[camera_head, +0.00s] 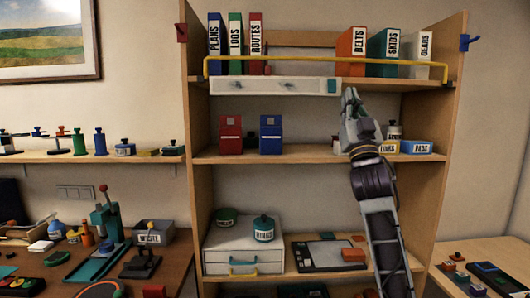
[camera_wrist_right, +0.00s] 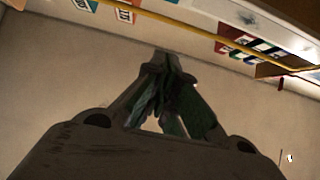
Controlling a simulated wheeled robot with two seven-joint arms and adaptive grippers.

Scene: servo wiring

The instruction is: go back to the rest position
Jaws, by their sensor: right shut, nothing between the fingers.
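My right arm reaches up from the lower right in the head view, in front of the shelf unit (camera_head: 199,130). My right gripper (camera_head: 349,92) is shut and empty, its tips just below the top shelf, to the right of the white panel (camera_head: 275,86) in this view. In the right wrist view the fingers of the right gripper (camera_wrist_right: 165,58) meet at their tips with nothing between them. My left gripper is in neither view.
A yellow rail (camera_head: 300,62) runs before the binders (camera_head: 358,52) on the top shelf. A red box (camera_head: 230,136), a blue box (camera_head: 271,136) and small labelled bins (camera_head: 416,147) stand on the middle shelf. A drawer box (camera_head: 243,254) sits below. A cluttered desk (camera_head: 177,262) is at left.

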